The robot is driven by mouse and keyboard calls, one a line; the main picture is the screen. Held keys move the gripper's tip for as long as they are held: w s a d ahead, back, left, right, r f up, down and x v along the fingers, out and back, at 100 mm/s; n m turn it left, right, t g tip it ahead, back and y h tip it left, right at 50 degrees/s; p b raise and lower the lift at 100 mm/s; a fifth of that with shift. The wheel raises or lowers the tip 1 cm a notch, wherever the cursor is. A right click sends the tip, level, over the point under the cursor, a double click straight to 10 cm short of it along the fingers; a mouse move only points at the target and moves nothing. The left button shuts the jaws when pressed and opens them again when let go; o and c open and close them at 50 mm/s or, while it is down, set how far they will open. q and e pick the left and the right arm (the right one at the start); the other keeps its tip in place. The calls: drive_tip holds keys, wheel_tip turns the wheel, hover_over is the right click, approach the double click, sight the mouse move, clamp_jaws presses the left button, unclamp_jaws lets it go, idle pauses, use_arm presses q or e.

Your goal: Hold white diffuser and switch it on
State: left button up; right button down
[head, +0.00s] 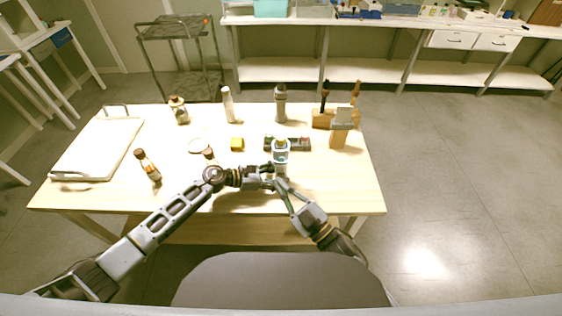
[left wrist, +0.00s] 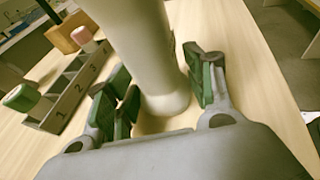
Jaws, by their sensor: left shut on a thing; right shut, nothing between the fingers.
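The white diffuser (head: 281,157) stands upright near the front of the wooden table, right of centre, with a bluish patch near its top. In the left wrist view its pale, smooth body (left wrist: 150,50) runs between the fingers. My left gripper (head: 268,172) is shut on it from the left; its green-padded fingers (left wrist: 163,92) lie on either side of the body. My right gripper (head: 279,183) is shut and empty, close to the diffuser's lower front. I cannot tell whether it touches it. The switch is not visible.
A numbered rack (head: 298,144) with green- and pink-capped bottles (left wrist: 22,97) stands just behind. A white tray (head: 100,150) is far left. Wooden stands (head: 338,138) are right.

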use_arm(q)
drive_tip(key=o, duration=0.9)
drive_tip(key=shift+c, duration=0.2)
drive_tip(key=shift+a, duration=0.1)
drive_tip(key=shift+v, duration=5.95)
drive_tip(key=shift+s, duration=0.1)
